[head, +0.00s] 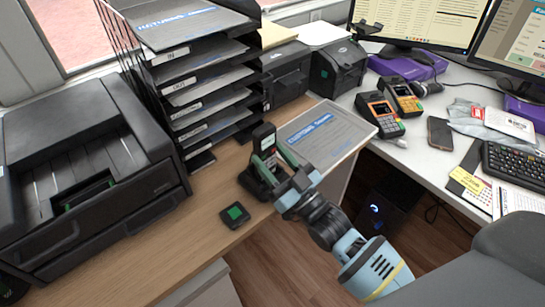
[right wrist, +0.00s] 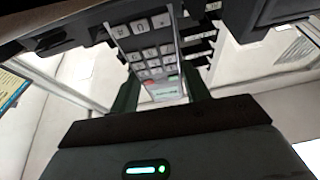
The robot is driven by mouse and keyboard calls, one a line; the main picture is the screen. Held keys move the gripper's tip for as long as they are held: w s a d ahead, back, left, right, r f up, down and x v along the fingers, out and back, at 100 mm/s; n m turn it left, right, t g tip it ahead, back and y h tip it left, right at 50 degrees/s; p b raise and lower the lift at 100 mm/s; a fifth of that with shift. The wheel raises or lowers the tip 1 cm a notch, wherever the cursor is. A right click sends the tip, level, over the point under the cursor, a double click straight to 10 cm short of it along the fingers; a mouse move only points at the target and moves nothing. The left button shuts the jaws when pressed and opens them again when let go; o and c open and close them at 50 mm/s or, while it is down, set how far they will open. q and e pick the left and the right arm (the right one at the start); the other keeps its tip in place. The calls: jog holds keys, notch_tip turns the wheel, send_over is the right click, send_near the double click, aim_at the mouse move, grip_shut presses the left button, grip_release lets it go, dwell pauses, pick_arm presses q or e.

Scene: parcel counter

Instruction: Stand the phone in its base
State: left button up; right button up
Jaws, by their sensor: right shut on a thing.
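The phone (head: 264,136), a black handset with a keypad and small screen, stands nearly upright between the green fingers of my right gripper (head: 268,153). The gripper is shut on it. In the right wrist view the phone (right wrist: 155,50) shows upside down, grey keys above a lit screen, between both fingers. Its black base (head: 250,184) is on the wooden counter directly below, partly hidden by the gripper. The phone's lower end meets or overlaps the base in the picture; I cannot tell whether it is seated. My left gripper is not in view.
A tall black tray rack (head: 190,85) stands close behind, with a printer (head: 90,160) at the left.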

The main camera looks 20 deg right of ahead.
jog(key=shift+f, duration=0.15)
jog(key=o, duration=1.3)
jog(key=shift+c, duration=0.2)
jog(key=shift+f, duration=0.1)
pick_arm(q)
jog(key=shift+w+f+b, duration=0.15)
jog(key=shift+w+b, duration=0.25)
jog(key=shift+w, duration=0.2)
pick_arm(e)
jog(key=v, duration=0.7)
jog(key=shift+s+d, duration=0.15)
jog(key=shift+s, duration=0.2)
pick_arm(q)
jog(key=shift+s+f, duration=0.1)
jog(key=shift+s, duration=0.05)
pick_arm(e)
jog(key=shift+f, duration=0.1)
